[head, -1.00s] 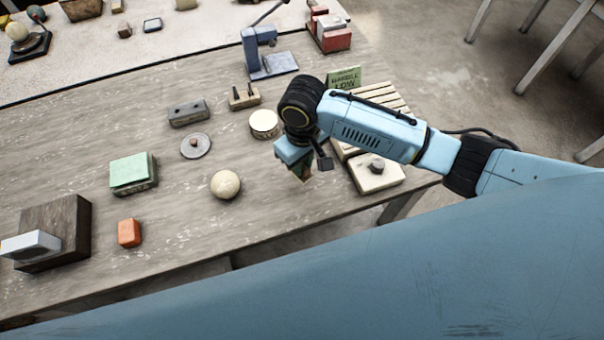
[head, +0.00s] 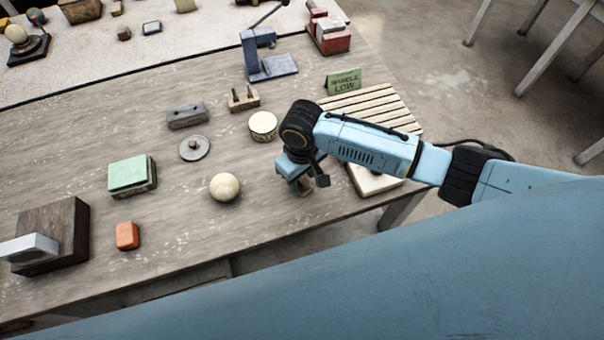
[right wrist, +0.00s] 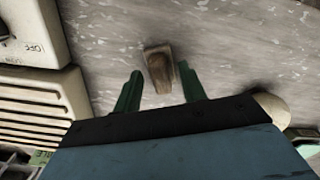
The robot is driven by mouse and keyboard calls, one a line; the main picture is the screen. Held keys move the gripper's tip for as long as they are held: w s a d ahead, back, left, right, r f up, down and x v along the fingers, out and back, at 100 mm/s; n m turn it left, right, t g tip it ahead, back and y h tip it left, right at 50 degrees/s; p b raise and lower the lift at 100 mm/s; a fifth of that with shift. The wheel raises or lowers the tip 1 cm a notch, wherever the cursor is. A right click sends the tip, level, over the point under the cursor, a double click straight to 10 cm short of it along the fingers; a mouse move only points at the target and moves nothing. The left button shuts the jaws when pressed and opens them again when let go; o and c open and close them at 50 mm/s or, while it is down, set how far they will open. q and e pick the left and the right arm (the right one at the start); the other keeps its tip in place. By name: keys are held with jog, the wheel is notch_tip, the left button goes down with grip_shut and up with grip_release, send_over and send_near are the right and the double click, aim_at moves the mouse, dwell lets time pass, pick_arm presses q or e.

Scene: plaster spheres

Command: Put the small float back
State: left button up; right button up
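A small brown wooden block (right wrist: 158,68), which I take to be the small float, lies on the table between and just beyond the fingertips in the right wrist view. In the head view it is mostly hidden under my right gripper (head: 303,190), with only a bit of brown showing. My right gripper (right wrist: 159,92) points down, its two dark green fingers apart, with a gap on the left of the block and a narrower one on the right. My left gripper is not in view.
A cream block (head: 374,181) and a slatted rack (head: 375,105) stand right of the gripper. A pale sphere (head: 225,187), a round tin (head: 263,125), a grey disc (head: 194,148) and a green-topped block (head: 131,172) stand left. The table's front edge is near.

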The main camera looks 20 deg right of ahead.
aim_at(302, 179)
notch_tip(302, 179, up, 12)
jog(key=p, duration=0.1)
dwell(0.6)
